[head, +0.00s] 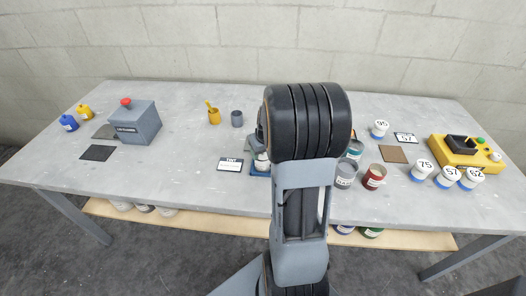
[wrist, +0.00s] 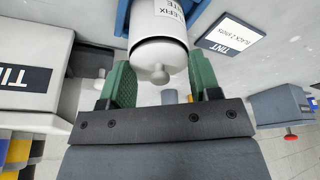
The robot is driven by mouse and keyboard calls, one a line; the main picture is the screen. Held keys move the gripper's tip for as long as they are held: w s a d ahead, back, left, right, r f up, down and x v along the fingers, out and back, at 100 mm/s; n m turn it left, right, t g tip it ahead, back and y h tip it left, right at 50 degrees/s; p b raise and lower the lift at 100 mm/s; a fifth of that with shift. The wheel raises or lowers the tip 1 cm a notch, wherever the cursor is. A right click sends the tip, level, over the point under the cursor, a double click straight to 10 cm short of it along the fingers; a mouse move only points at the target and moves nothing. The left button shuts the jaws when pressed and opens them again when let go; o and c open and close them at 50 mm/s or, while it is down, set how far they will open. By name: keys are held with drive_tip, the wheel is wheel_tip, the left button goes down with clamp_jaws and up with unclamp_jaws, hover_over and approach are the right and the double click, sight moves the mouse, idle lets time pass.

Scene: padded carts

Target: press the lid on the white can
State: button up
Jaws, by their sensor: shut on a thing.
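The white can (wrist: 158,22) stands at the top middle of the wrist view, its printed label partly cut off. The pale lid (wrist: 160,52), with a round knob, sits at its end. A dark line shows between lid and can; I cannot tell whether the lid is fully seated. My gripper (wrist: 160,64) has green fingertips on both sides of the lid and is shut on it. In the head view the can (head: 261,165) is mostly hidden behind my arm, and my fingertips are hidden too.
A blue holder (wrist: 194,10) is around the can. A TINT card (head: 231,165) lies to its left. A grey TINT machine (wrist: 25,75) is close on the left in the wrist view. Grey and red cans (head: 375,177) stand right of my arm.

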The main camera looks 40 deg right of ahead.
drive_tip(key=shift+s+f, duration=0.1)
drive_tip(key=shift+f, duration=0.05)
drive_tip(key=o, duration=1.2)
drive_tip(key=shift+r+p, duration=2.45)
drive_tip(key=shift+r, duration=1.15)
